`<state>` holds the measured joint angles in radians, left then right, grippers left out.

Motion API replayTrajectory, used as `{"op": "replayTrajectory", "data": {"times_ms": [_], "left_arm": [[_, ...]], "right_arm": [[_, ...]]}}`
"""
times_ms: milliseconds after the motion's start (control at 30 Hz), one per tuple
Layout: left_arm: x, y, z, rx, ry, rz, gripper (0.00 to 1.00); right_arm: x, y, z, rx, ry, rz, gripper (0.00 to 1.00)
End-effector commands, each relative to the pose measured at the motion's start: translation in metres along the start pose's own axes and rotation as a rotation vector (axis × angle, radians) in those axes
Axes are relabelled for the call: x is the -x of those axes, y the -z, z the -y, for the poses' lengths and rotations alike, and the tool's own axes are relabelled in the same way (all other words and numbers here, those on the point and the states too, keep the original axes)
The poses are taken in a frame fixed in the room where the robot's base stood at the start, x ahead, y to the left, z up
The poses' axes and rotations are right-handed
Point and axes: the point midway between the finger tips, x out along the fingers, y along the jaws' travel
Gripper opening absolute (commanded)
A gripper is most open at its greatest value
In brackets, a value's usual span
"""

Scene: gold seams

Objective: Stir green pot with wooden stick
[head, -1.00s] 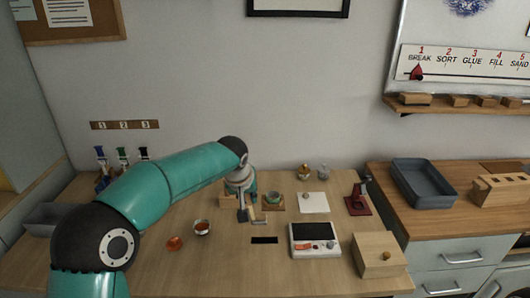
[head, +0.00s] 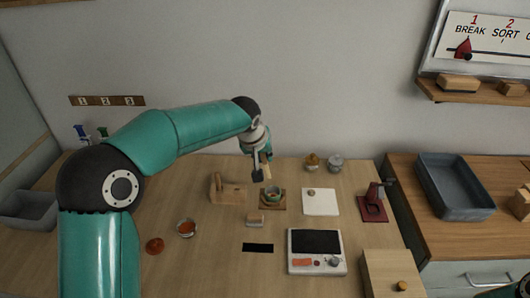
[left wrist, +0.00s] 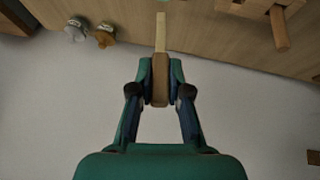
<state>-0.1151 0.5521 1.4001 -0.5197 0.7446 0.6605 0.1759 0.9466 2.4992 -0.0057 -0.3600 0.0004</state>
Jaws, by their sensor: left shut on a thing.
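My left gripper (head: 262,172) is shut on the wooden stick (head: 268,171). In the left wrist view the gripper (left wrist: 160,82) pinches the stick's brown, thicker part (left wrist: 160,72), and its pale thin end (left wrist: 161,33) points away from the fingers. The gripper and stick are just above and behind the pot in the head view. Whether the stick's tip touches the pot is hard to tell. My right gripper is out of view.
A white square (head: 320,202) and a scale (head: 316,250) are to the right. Two small jars (head: 312,161) stand behind. Bowls (head: 186,229) are at front left.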

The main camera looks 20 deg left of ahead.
Motion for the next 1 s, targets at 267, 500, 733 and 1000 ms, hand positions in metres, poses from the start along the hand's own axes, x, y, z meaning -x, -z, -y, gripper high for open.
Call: {"op": "replayTrajectory", "data": {"times_ms": [267,500,733,1000], "left_arm": [[-0.021,-0.012,-0.005,-0.017,-0.008,0.005,0.01],[-0.036,-0.022,0.0,-0.017,-0.009,0.004,0.01],[-0.053,-0.03,0.002,-0.018,-0.009,0.004,0.01],[-0.069,-0.036,0.002,-0.018,-0.009,0.004,0.01]], "right_arm": [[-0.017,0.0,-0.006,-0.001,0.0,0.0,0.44],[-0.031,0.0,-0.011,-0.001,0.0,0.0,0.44],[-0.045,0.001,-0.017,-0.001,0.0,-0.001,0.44],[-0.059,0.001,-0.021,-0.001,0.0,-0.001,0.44]]}}
